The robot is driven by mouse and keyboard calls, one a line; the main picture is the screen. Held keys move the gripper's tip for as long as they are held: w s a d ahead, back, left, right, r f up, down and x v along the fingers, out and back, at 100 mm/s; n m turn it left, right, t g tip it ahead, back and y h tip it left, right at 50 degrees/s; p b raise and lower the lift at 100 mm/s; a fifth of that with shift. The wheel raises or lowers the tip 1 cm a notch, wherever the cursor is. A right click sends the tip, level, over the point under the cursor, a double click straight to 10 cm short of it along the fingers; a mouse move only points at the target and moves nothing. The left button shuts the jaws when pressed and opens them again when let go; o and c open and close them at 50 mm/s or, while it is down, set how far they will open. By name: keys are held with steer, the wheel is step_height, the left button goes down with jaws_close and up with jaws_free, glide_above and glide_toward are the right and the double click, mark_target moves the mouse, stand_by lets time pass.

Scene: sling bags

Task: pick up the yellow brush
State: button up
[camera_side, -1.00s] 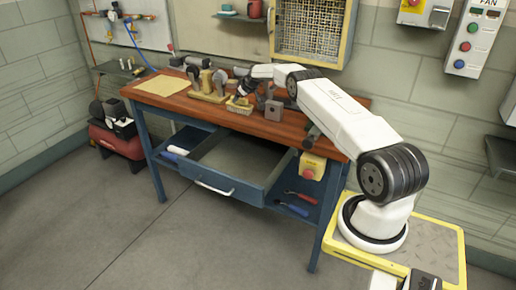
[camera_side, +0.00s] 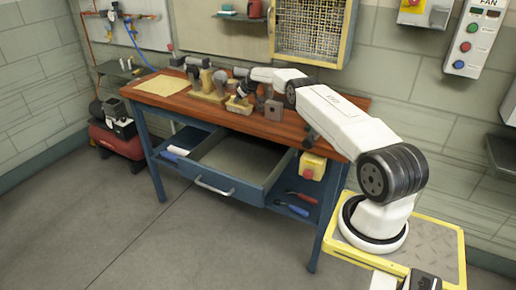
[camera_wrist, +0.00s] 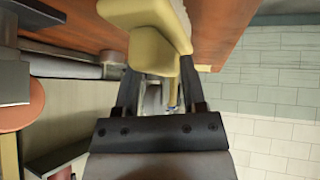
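The yellow brush (camera_side: 238,106) lies on the wooden bench top in the side view, near the front edge. My gripper (camera_side: 244,92) is directly above it, tip down and close to it. In the wrist view a yellow body that looks like the brush (camera_wrist: 152,52) fills the space at the ends of my gripper's fingers (camera_wrist: 160,74). The two dark fingers stand well apart, one on each side. I cannot tell whether either finger touches the brush. My gripper hides part of the brush in the side view.
A wooden stand with grey-headed tools (camera_side: 208,88) is just left of the brush. A grey block (camera_side: 273,110) is to its right. A tan sheet (camera_side: 160,85) lies at the bench's left end. The drawer (camera_side: 225,172) below stands open.

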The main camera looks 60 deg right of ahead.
jaws_close()
steer(key=shift+r, duration=1.6)
steer(key=s+a+r, duration=0.7)
steer(key=s+r, duration=0.2)
steer(key=s, duration=0.2)
steer(key=shift+s+a+r, duration=0.25)
steer(key=shift+a+r, duration=0.15)
